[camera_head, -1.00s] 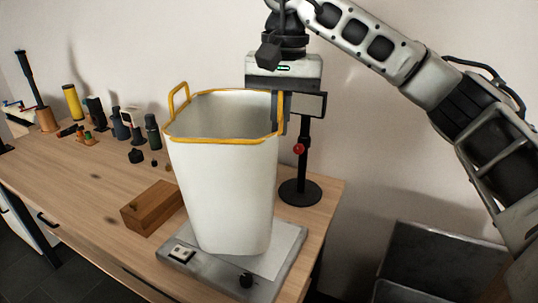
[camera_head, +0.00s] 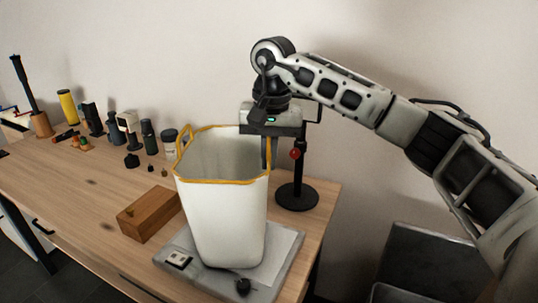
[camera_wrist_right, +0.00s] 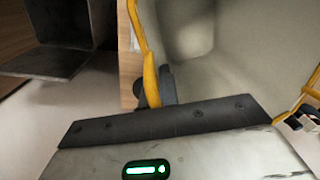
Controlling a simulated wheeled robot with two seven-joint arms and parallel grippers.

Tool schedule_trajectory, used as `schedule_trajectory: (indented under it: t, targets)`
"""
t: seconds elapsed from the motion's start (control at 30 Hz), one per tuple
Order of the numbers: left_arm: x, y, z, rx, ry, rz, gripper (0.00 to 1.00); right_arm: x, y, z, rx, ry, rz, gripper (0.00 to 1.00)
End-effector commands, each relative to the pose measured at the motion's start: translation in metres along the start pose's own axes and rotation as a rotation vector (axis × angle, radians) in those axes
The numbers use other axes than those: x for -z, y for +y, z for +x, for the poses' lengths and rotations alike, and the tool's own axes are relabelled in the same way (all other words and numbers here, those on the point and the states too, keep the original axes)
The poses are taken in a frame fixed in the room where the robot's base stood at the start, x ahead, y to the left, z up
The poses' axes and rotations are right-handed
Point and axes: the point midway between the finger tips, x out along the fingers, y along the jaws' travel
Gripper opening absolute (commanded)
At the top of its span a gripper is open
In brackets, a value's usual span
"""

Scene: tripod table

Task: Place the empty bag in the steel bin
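The bag (camera_head: 224,222) is white with a yellow rim and a yellow handle, and looks empty. It is upright over the grey scale plate (camera_head: 285,270); I cannot tell whether its bottom touches. My right gripper (camera_head: 266,152) reaches down at the bag's right rim. In the right wrist view the gripper's dark fingers (camera_wrist_right: 156,88) lie on both sides of the bag's yellow rim (camera_wrist_right: 150,72), shut on it. The steel bin (camera_head: 430,255) stands low at the right, beyond the table, partly hidden by my right arm. My left gripper is out of view.
A wooden block (camera_head: 150,213) lies left of the bag on the wooden table (camera_head: 85,195). A black stand with a red knob (camera_head: 297,195) is right behind the bag. Several bottles and tools stand along the wall at the left.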

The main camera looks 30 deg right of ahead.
Motion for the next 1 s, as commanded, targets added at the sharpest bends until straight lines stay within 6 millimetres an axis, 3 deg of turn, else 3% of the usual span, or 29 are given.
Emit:
schedule_trajectory:
  t: [0.1, 0.13, 0.2, 0.6, 0.77, 1.0]
  targets:
    - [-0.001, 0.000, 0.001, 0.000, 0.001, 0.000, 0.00, 0.000, 0.000, 0.004, 0.000, 0.000, 0.000, 0.00]
    - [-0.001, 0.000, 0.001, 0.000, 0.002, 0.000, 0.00, 0.000, 0.000, 0.004, 0.000, 0.000, 0.000, 0.05]
    - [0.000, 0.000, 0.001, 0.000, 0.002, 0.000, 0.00, 0.000, 0.000, 0.003, 0.000, 0.000, 0.000, 0.24]
    - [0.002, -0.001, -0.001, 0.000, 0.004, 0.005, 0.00, 0.000, 0.000, -0.005, 0.002, 0.001, 0.001, 0.24]
    - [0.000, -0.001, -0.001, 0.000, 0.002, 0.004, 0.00, 0.001, -0.001, -0.033, 0.005, 0.004, 0.001, 0.24]
    - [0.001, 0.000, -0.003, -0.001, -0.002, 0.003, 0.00, 0.001, -0.001, -0.087, 0.003, 0.003, 0.001, 0.24]
